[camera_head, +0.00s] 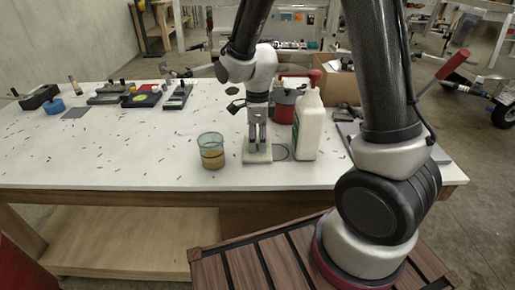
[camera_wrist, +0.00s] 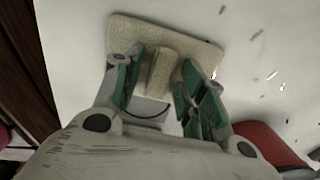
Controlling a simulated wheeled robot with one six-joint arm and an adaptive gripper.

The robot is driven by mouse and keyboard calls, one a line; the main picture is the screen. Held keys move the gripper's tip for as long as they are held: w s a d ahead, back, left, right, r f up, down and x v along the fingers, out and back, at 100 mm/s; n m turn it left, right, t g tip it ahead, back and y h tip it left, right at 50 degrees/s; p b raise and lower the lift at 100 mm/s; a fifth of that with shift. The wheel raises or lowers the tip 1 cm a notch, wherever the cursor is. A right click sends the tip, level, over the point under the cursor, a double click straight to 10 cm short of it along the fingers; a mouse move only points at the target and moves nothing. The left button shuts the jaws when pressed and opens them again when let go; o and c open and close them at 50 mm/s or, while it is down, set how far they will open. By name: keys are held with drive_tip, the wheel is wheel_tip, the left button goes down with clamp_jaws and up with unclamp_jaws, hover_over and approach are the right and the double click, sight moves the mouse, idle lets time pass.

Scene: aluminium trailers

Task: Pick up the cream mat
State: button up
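The cream mat (camera_head: 250,158) lies flat near the front edge of the white table, under my gripper (camera_head: 257,146). In the wrist view the mat (camera_wrist: 200,48) is a speckled slab with a raised block (camera_wrist: 162,75) standing up from it. My gripper's two green-padded fingers (camera_wrist: 160,92) point down on either side of that block. They look apart, with a narrow gap beside the block, so it does not look clamped. My gripper hides part of the mat in both views.
A glass with amber liquid (camera_head: 211,153) stands just left of the mat. A white jug (camera_head: 308,128) stands close on its right, and a red container (camera_head: 284,108) is behind. Tools and small trays (camera_head: 125,96) lie at the back left. The table's left middle holds only small dark scraps.

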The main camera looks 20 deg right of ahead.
clamp_jaws()
